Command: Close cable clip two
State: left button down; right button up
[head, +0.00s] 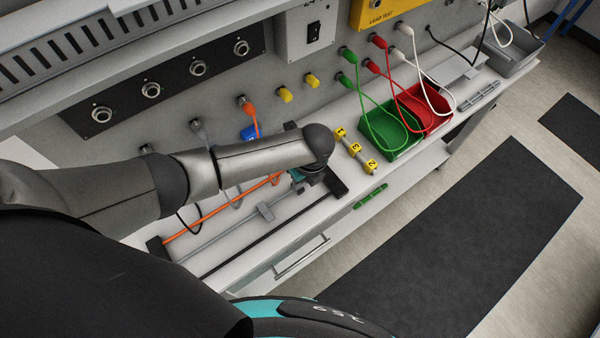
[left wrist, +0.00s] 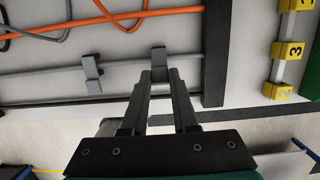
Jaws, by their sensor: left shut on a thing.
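My left gripper (head: 306,182) is over the cable rack on the bench, partly hidden by my own arm in the head view. In the left wrist view, its fingertips (left wrist: 160,76) are closed in on a grey cable clip (left wrist: 159,60) on the straight grey cable (left wrist: 124,68). A second grey clip (left wrist: 91,73) sits to its left on the same cable; it also shows in the head view (head: 265,211). I cannot tell from any marking which clip is number two, or whether the held clip is fully closed. My right gripper is not in view.
An orange cable (head: 205,227) runs beside the grey one, and a black bar (head: 250,241) lies nearer the bench edge. Yellow numbered blocks (head: 355,151) stand to the right. Green (head: 392,143) and red (head: 431,110) bins hold leads farther right.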

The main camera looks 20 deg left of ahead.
aim_at(309, 202)
pick_arm(q)
jog(key=shift+s+d+f+t+y, duration=0.3)
jog(key=shift+d+t+y, duration=0.1)
jog(key=shift+y, duration=0.15)
jog(key=shift+s+d+f+t+y, duration=0.15)
jog(key=shift+d+f+t+y, duration=0.1)
jog(key=shift+t+y, duration=0.25)
jog(key=shift+s+d+f+t+y+b, duration=0.2)
jog(key=shift+d+f+t+y+b, duration=0.1)
jog(key=shift+f+t+y, duration=0.25)
jog(key=shift+s+d+f+t+y+b, duration=0.2)
jog(key=shift+f+t+y+b, duration=0.45)
jog(key=shift+y+b, duration=0.3)
jog(key=shift+s+d+f+t+y+b, duration=0.1)
jog(key=shift+f+t+y+b, duration=0.2)
jog(key=shift+y+b, duration=0.3)
jog(key=shift+s+f+t+y+b, duration=0.1)
jog(key=shift+f+t+y+b, duration=0.05)
jog(key=shift+t+y+b, duration=0.4)
jog(key=c, duration=0.7)
grip_release()
jog(key=shift+w+r, duration=0.1)
